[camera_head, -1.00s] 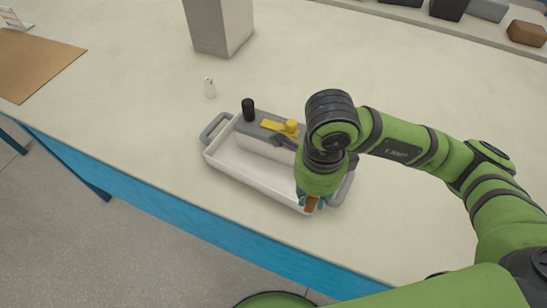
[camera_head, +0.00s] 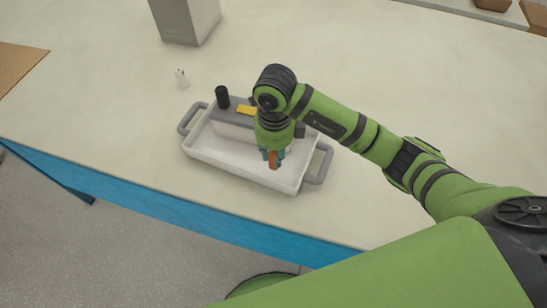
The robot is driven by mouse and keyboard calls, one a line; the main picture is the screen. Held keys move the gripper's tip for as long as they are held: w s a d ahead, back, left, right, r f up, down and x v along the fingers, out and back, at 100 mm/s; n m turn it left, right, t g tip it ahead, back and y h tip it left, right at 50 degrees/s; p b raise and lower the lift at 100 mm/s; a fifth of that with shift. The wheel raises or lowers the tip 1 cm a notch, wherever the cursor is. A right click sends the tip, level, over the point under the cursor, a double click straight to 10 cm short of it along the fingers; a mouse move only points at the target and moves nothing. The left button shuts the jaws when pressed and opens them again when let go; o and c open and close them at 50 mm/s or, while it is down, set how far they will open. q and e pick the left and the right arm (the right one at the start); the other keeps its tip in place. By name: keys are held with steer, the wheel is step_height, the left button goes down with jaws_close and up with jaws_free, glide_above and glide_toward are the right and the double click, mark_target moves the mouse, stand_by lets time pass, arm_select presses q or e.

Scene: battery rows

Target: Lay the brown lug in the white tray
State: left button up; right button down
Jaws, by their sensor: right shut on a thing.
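The white tray (camera_head: 222,158) with grey handles stands on the pale worktop near its front edge. My right gripper (camera_head: 273,160) points down over the right part of the tray, shut on the brown lug (camera_head: 273,161). The lug hangs upright between the fingertips over the tray floor; I cannot tell whether it touches the floor. My left gripper is not in view.
A grey and white battery block (camera_head: 232,127) with a black post (camera_head: 222,97) and a yellow piece (camera_head: 246,110) sits in the back of the tray, partly hidden by my arm. Worktop right of the tray is clear.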

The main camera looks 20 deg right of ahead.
mark_target(274, 162)
step_height(274, 162, down, 4)
steer(key=shift+w+r+p, duration=0.1)
steer(key=shift+r+p, duration=0.15)
steer(key=shift+p, duration=0.45)
steer(key=shift+f, duration=0.3)
steer(key=shift+f, duration=0.25)
steer(key=c, duration=1)
jaws_free()
steer(key=shift+r, duration=0.1)
